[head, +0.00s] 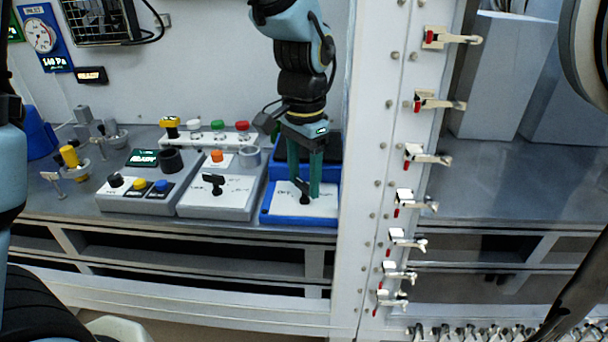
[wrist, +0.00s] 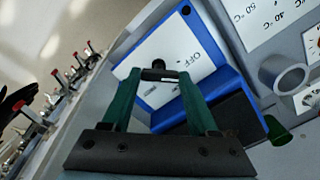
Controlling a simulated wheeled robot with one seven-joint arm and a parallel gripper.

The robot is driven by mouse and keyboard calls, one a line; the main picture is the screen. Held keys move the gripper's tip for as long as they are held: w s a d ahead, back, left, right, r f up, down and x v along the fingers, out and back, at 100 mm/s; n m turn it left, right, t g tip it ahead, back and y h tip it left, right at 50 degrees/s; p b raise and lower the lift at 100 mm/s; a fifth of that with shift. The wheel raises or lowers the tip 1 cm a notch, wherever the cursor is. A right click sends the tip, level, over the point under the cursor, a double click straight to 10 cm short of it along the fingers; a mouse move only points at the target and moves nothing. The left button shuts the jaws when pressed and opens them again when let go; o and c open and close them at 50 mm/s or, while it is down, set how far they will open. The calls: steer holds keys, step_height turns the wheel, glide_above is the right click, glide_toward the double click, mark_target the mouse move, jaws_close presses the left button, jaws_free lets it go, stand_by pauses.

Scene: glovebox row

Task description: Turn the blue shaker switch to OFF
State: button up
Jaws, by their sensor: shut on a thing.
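The blue shaker (head: 266,216) stands at the right end of the bench, with a white top plate and a dark platform behind. Its black switch (head: 305,198) is a small knob on that plate. My gripper (head: 304,193) points down over the plate, its two green fingers shut on the switch. In the wrist view, the switch (wrist: 158,68) shows between the fingertips, and the word OFF is printed on the white plate (wrist: 187,45) to its right. The fingers hide part of the switch, and I cannot tell its exact setting.
Left of the shaker is a grey unit (head: 222,211) with a black knob, an orange button and a grey ring. Further left is a button panel (head: 118,203). A white post with several latches (head: 428,157) rises close on the right.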

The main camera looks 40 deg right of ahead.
mark_target(304, 183)
steer(key=shift+n, duration=1.6)
steer(key=o, duration=1.4)
steer(key=shift+r, duration=0.1)
step_height(304, 183, up, 11)
steer(key=shift+f+b, duration=0.15)
steer(key=shift+b, duration=0.5)
